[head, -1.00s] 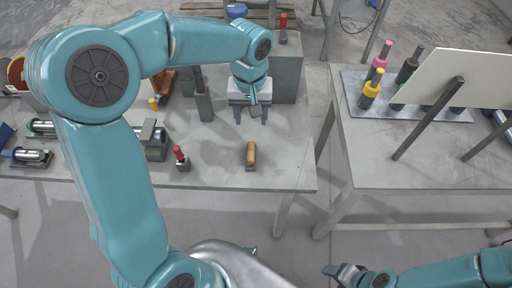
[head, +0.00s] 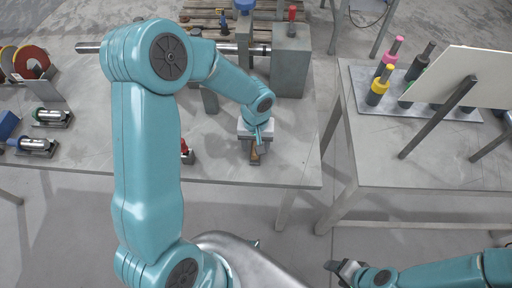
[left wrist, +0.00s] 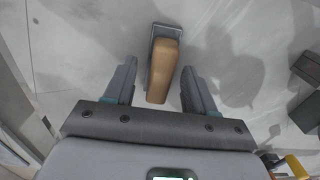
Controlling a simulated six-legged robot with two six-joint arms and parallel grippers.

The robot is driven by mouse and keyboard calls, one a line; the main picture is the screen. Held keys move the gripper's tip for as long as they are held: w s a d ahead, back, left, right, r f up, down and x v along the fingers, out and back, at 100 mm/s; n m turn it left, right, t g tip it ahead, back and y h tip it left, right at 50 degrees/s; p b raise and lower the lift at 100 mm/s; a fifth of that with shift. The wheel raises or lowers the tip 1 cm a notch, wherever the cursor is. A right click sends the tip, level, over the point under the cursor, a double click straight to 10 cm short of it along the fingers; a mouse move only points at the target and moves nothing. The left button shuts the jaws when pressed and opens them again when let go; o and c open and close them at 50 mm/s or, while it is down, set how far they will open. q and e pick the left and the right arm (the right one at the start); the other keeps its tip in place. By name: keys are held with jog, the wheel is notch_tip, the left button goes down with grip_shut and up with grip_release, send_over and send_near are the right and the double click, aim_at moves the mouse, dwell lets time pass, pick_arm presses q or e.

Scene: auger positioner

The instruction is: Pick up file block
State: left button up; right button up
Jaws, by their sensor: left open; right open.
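The file block, a tan wooden handle on a grey base, stands on the grey workbench (head: 85,160). In the head view only part of the file block (head: 254,158) shows below my left gripper (head: 257,148). In the left wrist view the file block (left wrist: 163,72) lies between the two open fingers, with a gap on each side; its grey end points away from the palm. My left gripper is open and appears not to touch it. How high the fingers are above the bench is hard to tell. My right gripper (head: 338,268) is open and empty at the lower right, away from the bench.
A small red-handled tool (head: 186,152) stands left of the block, partly behind my left arm. A grey block (head: 290,62) stands at the back of the bench. A second table (head: 405,150) on the right holds coloured posts and a tilted white panel.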

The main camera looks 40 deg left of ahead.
pick_arm(q)
jog(key=shift+f, duration=0.25)
jog(key=shift+s+r, duration=0.1)
jog(key=shift+s, duration=0.1)
jog(key=shift+w, duration=0.15)
grip_shut()
notch_tip(320, 180, up, 20)
jog(key=shift+p, duration=0.45)
